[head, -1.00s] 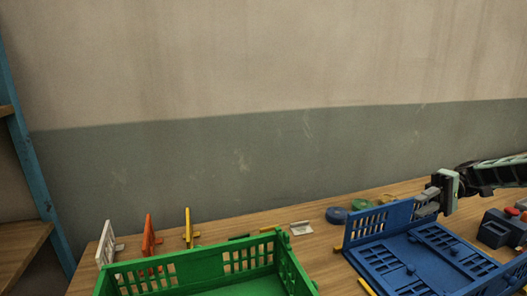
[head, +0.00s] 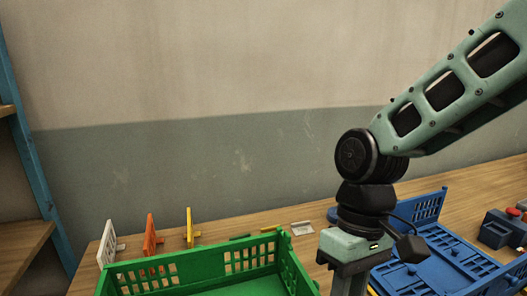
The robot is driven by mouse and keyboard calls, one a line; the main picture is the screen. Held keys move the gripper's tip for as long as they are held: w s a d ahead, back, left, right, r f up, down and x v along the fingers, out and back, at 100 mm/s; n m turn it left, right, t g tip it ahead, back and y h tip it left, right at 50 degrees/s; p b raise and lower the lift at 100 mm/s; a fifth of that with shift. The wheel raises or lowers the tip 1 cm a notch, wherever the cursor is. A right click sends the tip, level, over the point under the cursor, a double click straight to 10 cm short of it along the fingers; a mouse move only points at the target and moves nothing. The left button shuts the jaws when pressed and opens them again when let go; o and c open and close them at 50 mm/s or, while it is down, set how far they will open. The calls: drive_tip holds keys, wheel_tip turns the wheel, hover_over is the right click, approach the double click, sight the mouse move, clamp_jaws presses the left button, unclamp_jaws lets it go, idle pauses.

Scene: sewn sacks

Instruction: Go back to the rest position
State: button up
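My gripper (head: 350,279) points down in front of the table, between the green crate and the blue crate. Its fingers run out of the bottom of the head view, so their opening is hidden. My arm comes in from the upper right and bends down at a black joint. The blue crate (head: 440,262) lies behind and right of my gripper, partly hidden by it. One slotted wall of the crate (head: 424,207) stands up at its back. The gripper appears apart from that wall.
A green crate (head: 200,274) stands at the front left. White, orange (head: 150,235) and yellow (head: 189,228) upright pieces stand behind it. A small pale tray (head: 302,228) lies mid-table. Dark blocks with red tops (head: 497,228) stand at the right. A blue-framed shelf (head: 32,170) is at the left.

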drive_tip(key=s+d+f+n+t, duration=0.15)
drive_tip(key=s+t, duration=0.25)
drive_tip(key=s, duration=0.5)
wheel_tip(320, 180, down, 7)
drive_tip(key=b, duration=0.7)
drive_tip(key=shift+w+d+g+h+b, duration=0.25)
drive_tip(key=shift+w+g+h+b, duration=0.05)
drive_tip(key=shift+w, duration=0.1)
drive_tip(key=shift+r, duration=0.15)
